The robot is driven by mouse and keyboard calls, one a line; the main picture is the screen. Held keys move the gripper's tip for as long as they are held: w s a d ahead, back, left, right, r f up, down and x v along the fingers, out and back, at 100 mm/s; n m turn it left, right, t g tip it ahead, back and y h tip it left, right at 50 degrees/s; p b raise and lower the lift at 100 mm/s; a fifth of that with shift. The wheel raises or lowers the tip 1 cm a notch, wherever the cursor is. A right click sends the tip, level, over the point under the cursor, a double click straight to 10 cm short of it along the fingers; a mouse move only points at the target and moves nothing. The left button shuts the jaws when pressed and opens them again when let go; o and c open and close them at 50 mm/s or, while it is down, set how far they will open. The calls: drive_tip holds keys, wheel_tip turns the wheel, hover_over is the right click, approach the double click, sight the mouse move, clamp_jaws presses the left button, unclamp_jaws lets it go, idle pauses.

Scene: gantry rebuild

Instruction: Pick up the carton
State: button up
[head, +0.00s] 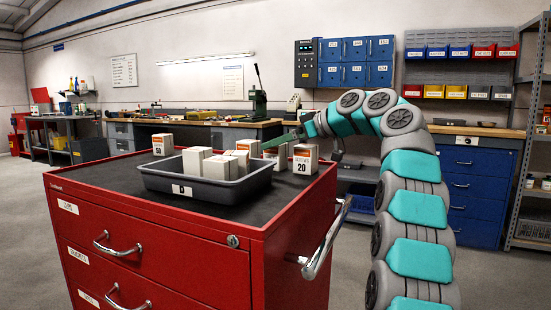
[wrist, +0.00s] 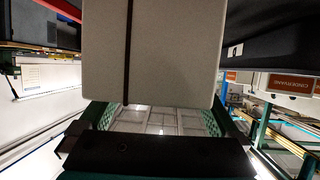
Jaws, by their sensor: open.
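Several small white cartons with orange labels are on the red cabinet's dark top; which one is the task's carton I cannot tell. One (head: 163,145) stands at the left, one marked screws 20 (head: 305,160) at the right. Another (head: 276,156) stands behind the tray, partly hidden by my gripper (head: 286,139). In the wrist view a plain pale carton face (wrist: 165,50) with a dark vertical line fills the upper middle. My gripper (wrist: 155,118) is open there; the carton hides its fingertips, so contact is unclear.
A grey tray (head: 215,191) marked D sits on the cabinet top (head: 110,172). The cabinet (head: 150,240) has drawers and a side handle (head: 327,240). The top's left part is clear. A workbench with a green press (head: 258,100) and blue cabinets stand behind.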

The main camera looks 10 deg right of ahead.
drive_tip(key=shift+x, duration=1.1)
drive_tip(key=shift+c, duration=0.4)
clamp_jaws()
